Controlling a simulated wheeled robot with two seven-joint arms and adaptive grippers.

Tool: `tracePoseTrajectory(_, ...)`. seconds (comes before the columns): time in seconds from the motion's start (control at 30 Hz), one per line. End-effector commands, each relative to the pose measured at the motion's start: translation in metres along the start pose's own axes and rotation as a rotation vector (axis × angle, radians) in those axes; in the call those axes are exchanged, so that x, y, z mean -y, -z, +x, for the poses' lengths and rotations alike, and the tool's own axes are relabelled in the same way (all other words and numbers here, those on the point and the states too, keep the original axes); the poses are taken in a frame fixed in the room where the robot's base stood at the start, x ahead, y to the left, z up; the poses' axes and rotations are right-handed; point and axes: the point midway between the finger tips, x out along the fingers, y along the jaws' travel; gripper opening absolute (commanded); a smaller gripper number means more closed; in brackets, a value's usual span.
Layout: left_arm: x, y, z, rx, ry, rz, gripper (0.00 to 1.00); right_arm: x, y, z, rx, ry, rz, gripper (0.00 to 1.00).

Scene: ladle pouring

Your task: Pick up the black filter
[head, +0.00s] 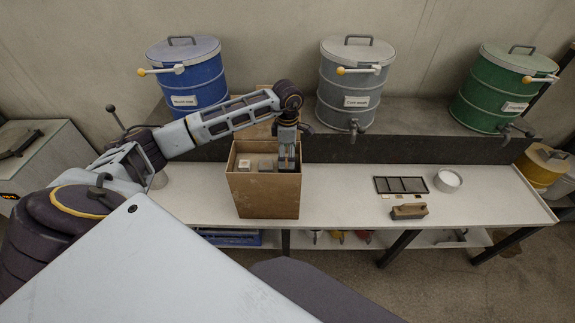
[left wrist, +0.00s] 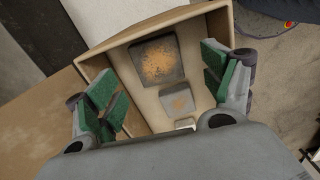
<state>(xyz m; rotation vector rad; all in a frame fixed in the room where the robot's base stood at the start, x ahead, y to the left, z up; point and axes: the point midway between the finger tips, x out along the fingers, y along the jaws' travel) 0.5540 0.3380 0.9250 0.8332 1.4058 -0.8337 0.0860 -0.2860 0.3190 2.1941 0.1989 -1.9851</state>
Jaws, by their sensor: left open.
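My left gripper (head: 287,163) points down into an open cardboard box (head: 265,195) on the table. In the left wrist view the gripper (left wrist: 163,88) is open, its green-padded fingers wide apart over the box (left wrist: 195,22), with nothing between the pads. Inside lie a large dark square block with orange-brown stains (left wrist: 157,62), a smaller grey stained block (left wrist: 178,102) and a small whitish block (left wrist: 185,124), partly hidden by my gripper body. The large dark block is the likeliest black filter, but I cannot tell for sure. My right gripper is not in view.
On the white table (head: 345,195), right of the box, are a black divided tray (head: 400,185), a white round container (head: 447,180) and a wooden-handled brush-like block (head: 409,212). Blue (head: 190,78), grey (head: 352,88) and green (head: 495,90) drums stand on the shelf behind. Table between box and tray is clear.

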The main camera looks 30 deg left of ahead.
Motion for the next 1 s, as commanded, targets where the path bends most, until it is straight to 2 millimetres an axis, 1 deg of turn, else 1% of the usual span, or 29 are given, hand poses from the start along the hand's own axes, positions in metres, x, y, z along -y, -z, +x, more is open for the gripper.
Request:
tracePoseTrajectory(0.13,-0.001,0.001,0.015,-0.001,0.003,0.0,0.82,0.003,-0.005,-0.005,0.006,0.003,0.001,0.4)
tracePoseTrajectory(0.3,-0.003,0.002,0.033,-0.001,0.002,0.0,0.82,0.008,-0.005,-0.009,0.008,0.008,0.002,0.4)
tracePoseTrajectory(0.43,-0.003,0.002,0.042,0.0,0.001,0.0,0.82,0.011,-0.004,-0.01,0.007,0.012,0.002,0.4)
tracePoseTrajectory(0.93,-0.003,0.002,0.044,0.0,-0.001,0.0,0.82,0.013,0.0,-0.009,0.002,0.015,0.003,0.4)
tracePoseTrajectory(0.97,-0.003,0.002,0.044,0.0,-0.001,0.0,0.8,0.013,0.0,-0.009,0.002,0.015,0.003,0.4)
tracePoseTrajectory(1.0,-0.003,0.002,0.044,0.0,-0.001,0.0,0.74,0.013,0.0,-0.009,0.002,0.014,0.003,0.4)
